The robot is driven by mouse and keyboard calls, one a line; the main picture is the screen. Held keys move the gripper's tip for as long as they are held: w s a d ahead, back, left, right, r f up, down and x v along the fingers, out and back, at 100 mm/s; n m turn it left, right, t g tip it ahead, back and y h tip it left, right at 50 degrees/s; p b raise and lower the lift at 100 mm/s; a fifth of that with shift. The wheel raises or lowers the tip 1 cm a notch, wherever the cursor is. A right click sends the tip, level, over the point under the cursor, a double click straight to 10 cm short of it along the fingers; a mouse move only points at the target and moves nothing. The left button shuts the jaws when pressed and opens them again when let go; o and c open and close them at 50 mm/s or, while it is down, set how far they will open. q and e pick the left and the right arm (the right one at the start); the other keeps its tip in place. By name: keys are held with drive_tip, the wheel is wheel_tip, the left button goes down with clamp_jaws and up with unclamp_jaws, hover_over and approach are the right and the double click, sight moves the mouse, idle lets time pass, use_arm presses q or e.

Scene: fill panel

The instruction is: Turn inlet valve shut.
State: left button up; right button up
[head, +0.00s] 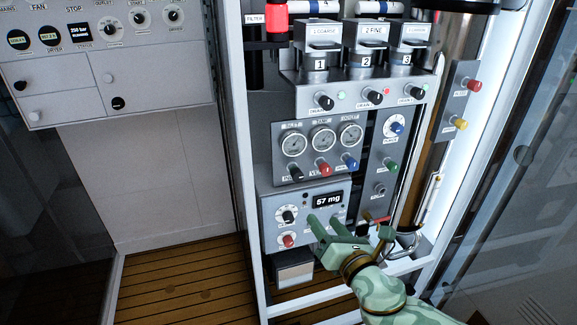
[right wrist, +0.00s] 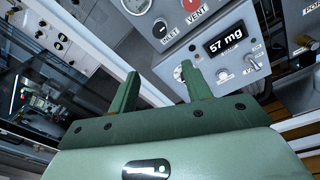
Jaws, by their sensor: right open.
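The inlet valve is a black knob (head: 296,174) at the left end of a row under the gauges in the head view. In the right wrist view, the black knob (right wrist: 160,29) sits above the label INLET. My right gripper (head: 324,222) is open and empty, in front of the lower box with the display. It is below the inlet knob and apart from it. In the right wrist view, both green fingers (right wrist: 163,74) stand spread, with the inlet knob beyond them. My left gripper is not in view.
A red vent knob (head: 323,168) and a blue knob (head: 350,164) stand right of the inlet knob. The display (head: 327,200) reads 57 mg. Black knobs (head: 325,101) sit above the gauges. The white cabinet frame (head: 244,150) borders the panel at left.

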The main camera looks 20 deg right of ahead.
drive_tip(key=n+b, duration=0.2)
drive_tip(key=b, duration=0.2)
approach(299, 177)
drive_tip(key=shift+t+h, duration=0.3)
drive_tip(key=w, duration=0.5)
drive_tip(key=w+a, duration=0.1)
drive_tip(key=w, duration=0.1)
drive_tip(key=shift+w+f, duration=0.35)
drive_tip(key=shift+w+a+r+b, duration=0.15)
drive_tip(key=shift+w+b, duration=0.2)
drive_tip(key=shift+w, duration=0.4)
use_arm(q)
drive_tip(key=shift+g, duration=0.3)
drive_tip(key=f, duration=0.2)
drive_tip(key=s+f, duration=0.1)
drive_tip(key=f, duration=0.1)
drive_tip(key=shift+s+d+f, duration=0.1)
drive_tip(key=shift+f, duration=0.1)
use_arm(e)
drive_tip(key=c, duration=1)
